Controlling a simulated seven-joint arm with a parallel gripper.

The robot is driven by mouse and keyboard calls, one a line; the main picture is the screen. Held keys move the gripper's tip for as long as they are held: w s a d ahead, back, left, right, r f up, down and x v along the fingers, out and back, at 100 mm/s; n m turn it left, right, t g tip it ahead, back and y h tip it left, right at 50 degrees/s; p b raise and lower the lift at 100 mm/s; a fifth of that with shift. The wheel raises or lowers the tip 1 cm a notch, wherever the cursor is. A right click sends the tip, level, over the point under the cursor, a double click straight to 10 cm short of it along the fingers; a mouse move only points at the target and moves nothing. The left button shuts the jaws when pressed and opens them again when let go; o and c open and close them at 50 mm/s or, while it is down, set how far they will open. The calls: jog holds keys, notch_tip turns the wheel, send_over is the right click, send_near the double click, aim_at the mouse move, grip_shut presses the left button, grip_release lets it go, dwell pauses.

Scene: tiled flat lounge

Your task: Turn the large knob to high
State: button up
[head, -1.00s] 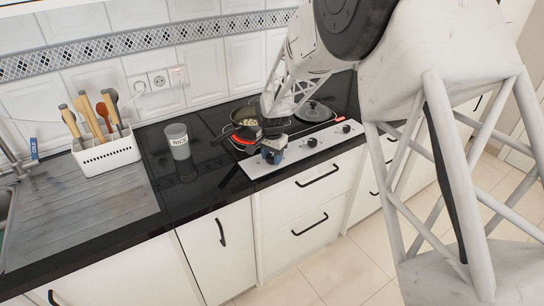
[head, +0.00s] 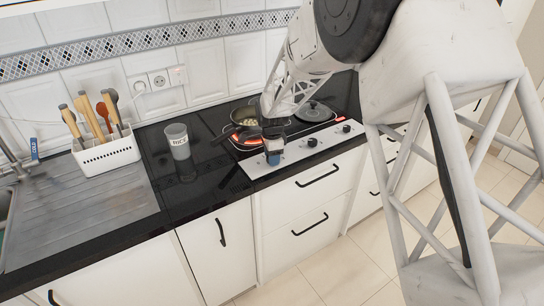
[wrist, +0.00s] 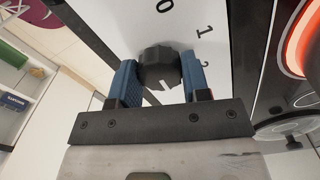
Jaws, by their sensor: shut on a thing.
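My gripper (head: 273,155) is at the left end of the white control panel (head: 294,151) in the head view. In the wrist view its two blue fingers (wrist: 160,78) are shut on a black knob (wrist: 160,67), one on each side. The knob has a white pointer line on its lower part. The digits 0, 1 and 2 are printed on the panel around it. In the head view the gripper covers this knob. Two other black knobs, a middle one (head: 312,142) and a right one (head: 346,128), are free. I cannot tell their relative sizes.
A pan with food (head: 247,117) stands by a red-glowing burner (head: 241,138) behind my gripper. A lidded pot (head: 314,111) is to its right, near another red glow. A grey container (head: 178,141) and a white utensil holder (head: 106,153) stand to the left.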

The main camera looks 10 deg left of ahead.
jog(key=shift+r, duration=0.1)
dwell(0.3)
jog(key=o, duration=0.9)
jog(key=shift+o, duration=0.2)
jog(key=shift+r, duration=3.85)
